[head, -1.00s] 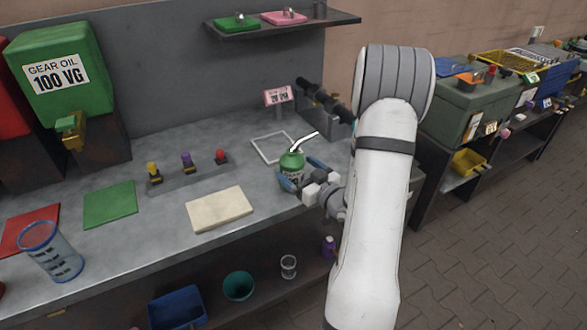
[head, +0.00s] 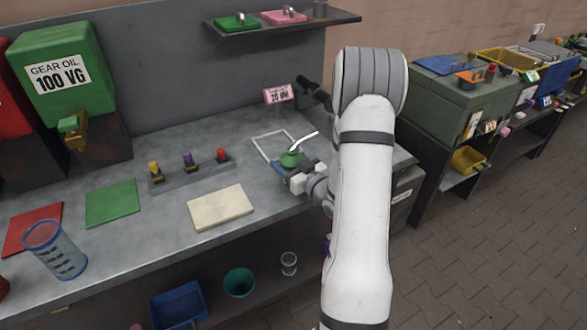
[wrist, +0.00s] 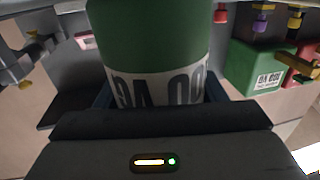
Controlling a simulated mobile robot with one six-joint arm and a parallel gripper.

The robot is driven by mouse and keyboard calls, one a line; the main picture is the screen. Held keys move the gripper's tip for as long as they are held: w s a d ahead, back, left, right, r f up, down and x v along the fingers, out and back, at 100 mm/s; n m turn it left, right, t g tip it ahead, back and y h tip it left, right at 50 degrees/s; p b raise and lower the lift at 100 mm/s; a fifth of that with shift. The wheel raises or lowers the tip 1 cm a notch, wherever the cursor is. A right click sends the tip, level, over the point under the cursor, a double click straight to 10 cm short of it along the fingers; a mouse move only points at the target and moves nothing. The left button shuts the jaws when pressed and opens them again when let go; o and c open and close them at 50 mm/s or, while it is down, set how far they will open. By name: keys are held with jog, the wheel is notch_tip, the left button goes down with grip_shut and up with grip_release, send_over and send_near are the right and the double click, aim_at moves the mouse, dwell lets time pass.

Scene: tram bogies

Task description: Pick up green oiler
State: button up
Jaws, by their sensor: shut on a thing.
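The green oiler (head: 291,159) has a green body and a thin white spout that points up and right. It stands upright on the grey bench top, close to the front edge of a white square outline. My gripper (head: 287,176) is shut on the oiler's body from the front right. In the wrist view the oiler's green body and white label (wrist: 160,88) fill the middle, between the blue fingers. The head view does not make clear whether its base touches the bench.
A green gear oil tank (head: 62,78) is at the back left. A shelf (head: 285,24) hangs above.

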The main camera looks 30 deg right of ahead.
jog(key=c, duration=0.6)
jog(key=shift+c, duration=0.3)
jog(key=shift+r, duration=0.15)
